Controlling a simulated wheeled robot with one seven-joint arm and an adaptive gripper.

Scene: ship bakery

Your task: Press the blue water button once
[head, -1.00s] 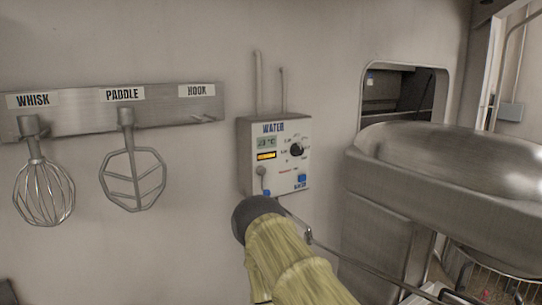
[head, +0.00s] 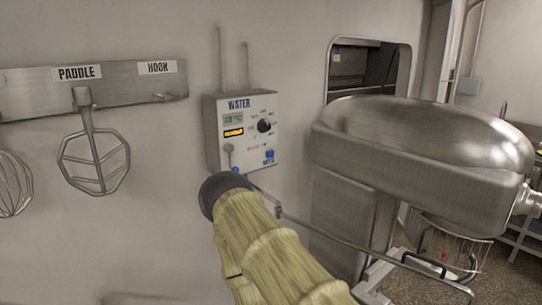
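The water panel (head: 241,132) is a white box on the wall, marked WATER, with a small display, a yellow-lit strip, a black dial (head: 264,126) and a grey knob at lower left. A blue button (head: 269,154) sits at its lower right, with a label below it. Another small blue patch shows low on the panel, close to my arm. My arm, in a yellowish sleeve with a dark round end, reaches up below the panel and covers its lower edge. The fingers of my gripper cannot be made out. I cannot tell whether anything touches the panel.
A rack (head: 110,88) on the wall at left holds a paddle (head: 93,160) and a whisk (head: 14,184); its hook place looks empty. A large steel mixer (head: 420,145) stands close at right. A wall opening (head: 368,72) is behind it. Two pipes rise from the panel.

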